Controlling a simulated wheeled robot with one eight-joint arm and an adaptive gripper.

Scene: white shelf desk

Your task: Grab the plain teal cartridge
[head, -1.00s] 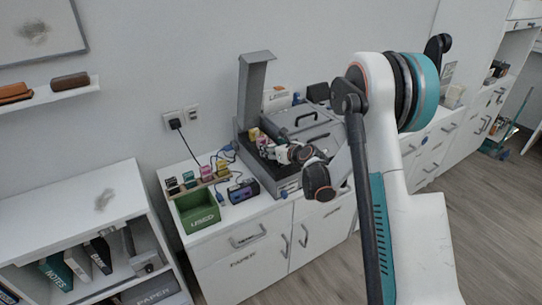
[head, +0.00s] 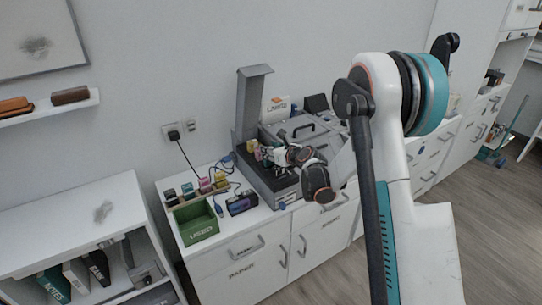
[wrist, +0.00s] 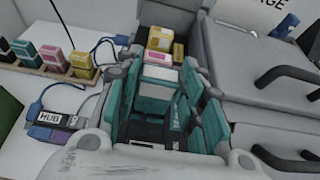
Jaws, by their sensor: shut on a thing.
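A teal cartridge (wrist: 155,88) with a pale top is between the fingers of my gripper (wrist: 158,98) in the wrist view. The gripper is shut on it, and the fingers hide its sides and lower part. In the head view my gripper (head: 268,155) is at the open printer (head: 272,184), over its cartridge bay. A yellow cartridge (wrist: 160,38) and a pink cartridge (wrist: 156,55) stand in line just beyond the held one. I cannot tell whether the held cartridge still touches the bay.
A wooden rack (head: 200,197) holds several coloured cartridges left of the printer. A green USED bin (head: 196,226) stands before it. A hub (head: 241,203) with blue cables lies between rack and printer. The raised printer lid (head: 252,100) stands behind my gripper.

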